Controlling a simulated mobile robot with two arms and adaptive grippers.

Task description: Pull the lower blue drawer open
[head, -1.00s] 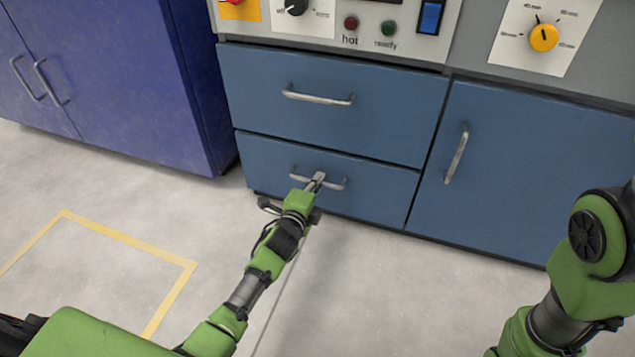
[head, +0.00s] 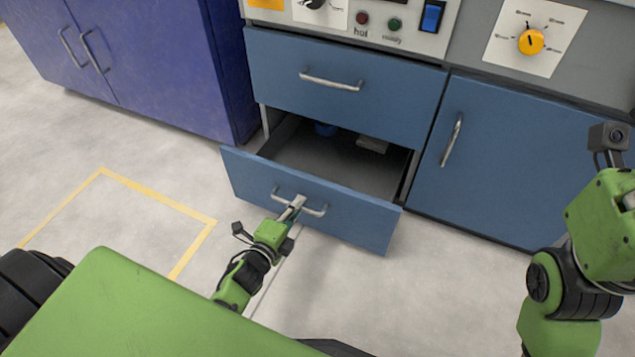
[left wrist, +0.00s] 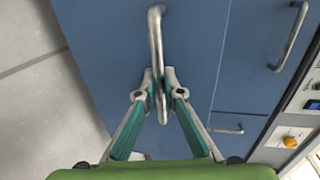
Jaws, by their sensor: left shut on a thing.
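The lower blue drawer (head: 345,212) stands pulled out from the cabinet in the head view, with its dark inside showing. My left gripper (head: 293,206) is shut on the lower drawer's metal handle (head: 314,212), near the middle of the bar. In the left wrist view the fingers of my left gripper (left wrist: 162,88) close on the handle (left wrist: 155,40) from both sides.
The upper blue drawer (head: 345,88) is closed above. A blue cabinet door (head: 510,165) with an upright handle is closed at the right. A dark blue cupboard (head: 150,65) stands at the left. The floor in front is clear, with a yellow taped outline (head: 150,204).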

